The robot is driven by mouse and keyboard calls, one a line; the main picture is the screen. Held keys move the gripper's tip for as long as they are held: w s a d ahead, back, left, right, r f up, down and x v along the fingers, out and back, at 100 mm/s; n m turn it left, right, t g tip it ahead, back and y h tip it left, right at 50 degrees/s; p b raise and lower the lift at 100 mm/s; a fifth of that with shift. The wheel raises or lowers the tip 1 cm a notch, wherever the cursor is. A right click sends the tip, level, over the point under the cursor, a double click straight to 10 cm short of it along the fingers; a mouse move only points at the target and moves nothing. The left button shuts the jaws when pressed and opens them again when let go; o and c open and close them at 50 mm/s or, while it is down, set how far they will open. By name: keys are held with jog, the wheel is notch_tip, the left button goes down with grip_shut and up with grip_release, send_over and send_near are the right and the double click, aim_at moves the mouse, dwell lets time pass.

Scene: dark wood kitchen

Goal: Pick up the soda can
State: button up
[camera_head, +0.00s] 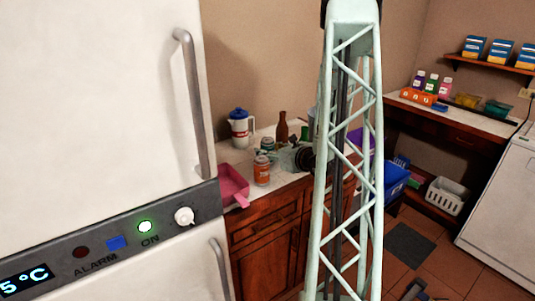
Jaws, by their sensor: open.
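An orange-red can-shaped container (262,172) with a pale top stands upright on the white counter (290,179), near its front edge. A small greyish can-shaped item (267,144) is just behind it, partly covered; I cannot tell which of the two is the soda can. My gripper (277,156) is pale green, small in view, and open. It is over the counter just right of and behind the orange-red container. I see no grip on anything. My lattice column hides most of the arm.
A pink dustpan-like tray (232,186) lies left of the containers. A white and blue jug (239,128) and a brown bottle (282,127) stand behind. The white fridge (95,90) borders the counter's left. A white basket (447,196) is at the right.

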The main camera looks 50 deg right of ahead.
jog(key=shift+w+d+f, duration=0.15)
jog(key=shift+w+d, duration=0.05)
jog(key=shift+w, duration=0.3)
jog(key=shift+b+x, duration=0.6)
jog(key=shift+x, duration=2.55)
jog(key=c, duration=1.1)
